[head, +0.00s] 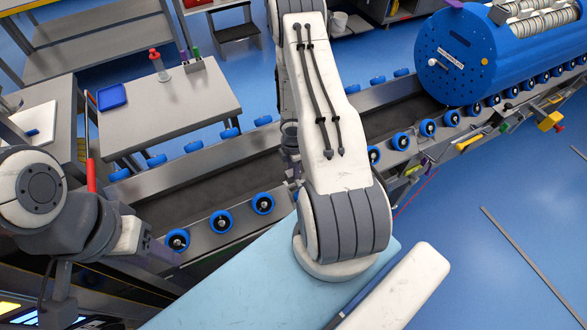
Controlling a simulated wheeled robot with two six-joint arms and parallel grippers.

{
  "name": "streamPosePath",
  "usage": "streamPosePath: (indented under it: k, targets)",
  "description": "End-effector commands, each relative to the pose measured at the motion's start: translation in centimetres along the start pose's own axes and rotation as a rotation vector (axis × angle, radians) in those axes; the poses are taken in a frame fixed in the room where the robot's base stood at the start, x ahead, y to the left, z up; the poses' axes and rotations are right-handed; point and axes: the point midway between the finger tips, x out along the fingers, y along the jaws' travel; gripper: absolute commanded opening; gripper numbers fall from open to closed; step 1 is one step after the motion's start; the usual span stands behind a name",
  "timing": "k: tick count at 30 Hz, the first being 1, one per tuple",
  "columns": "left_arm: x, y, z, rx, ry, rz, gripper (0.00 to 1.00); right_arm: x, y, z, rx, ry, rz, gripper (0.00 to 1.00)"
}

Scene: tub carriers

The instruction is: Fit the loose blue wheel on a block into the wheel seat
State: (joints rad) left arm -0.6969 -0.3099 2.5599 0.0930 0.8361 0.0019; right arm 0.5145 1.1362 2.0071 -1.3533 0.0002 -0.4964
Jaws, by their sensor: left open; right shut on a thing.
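Blue wheels sit in a row along the near rail (240,232) of the carrier track, among them one wheel (178,240) at the left end and another (262,203) left of my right arm. My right gripper (297,182) is mostly hidden behind my white arm, low at the near rail just right of that second wheel. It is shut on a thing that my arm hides. The stretch of rail behind my arm is hidden, and I cannot make out the block or an empty wheel seat. My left gripper (150,243) is open beside the left-end wheel, partly hidden by its wrist.
A large blue drum (460,60) stands on the track at the upper right. A grey table (170,115) with a blue tray (112,97) and a red-capped bottle (158,64) stands behind the track. A light-blue surface (235,275) lies in front. Clamps and tools hang along the right rail.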

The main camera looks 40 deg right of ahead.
Motion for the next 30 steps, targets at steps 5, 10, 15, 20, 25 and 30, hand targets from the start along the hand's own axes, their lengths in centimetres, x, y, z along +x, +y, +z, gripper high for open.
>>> streamPosePath:
  k: [5,10,15,20,25,30]
  targets:
    - [0.1,0.0,0.0,0.000,0.000,0.000,0.50,0.1,0.0,0.0,0.000,0.000,0.000,0.67]
    - [0.1,0.0,0.0,0.000,0.000,0.000,0.50,0.1,0.0,0.0,0.000,0.000,0.000,0.67]
    - [0.0,0.0,0.0,0.000,0.000,0.000,0.50,0.0,0.0,0.0,0.000,0.000,0.000,0.67]
    - [-1.0,0.1,-0.1,0.000,0.000,0.000,0.50,-1.0,0.0,0.0,0.000,0.000,0.000,0.67]
    - [-3.1,0.2,-0.2,0.000,0.000,0.000,0.50,-3.1,0.0,0.0,0.000,0.000,0.000,0.67]
    - [-5.8,0.4,-0.3,0.003,0.000,0.000,0.50,-5.8,0.0,0.0,0.001,0.000,0.000,0.67]
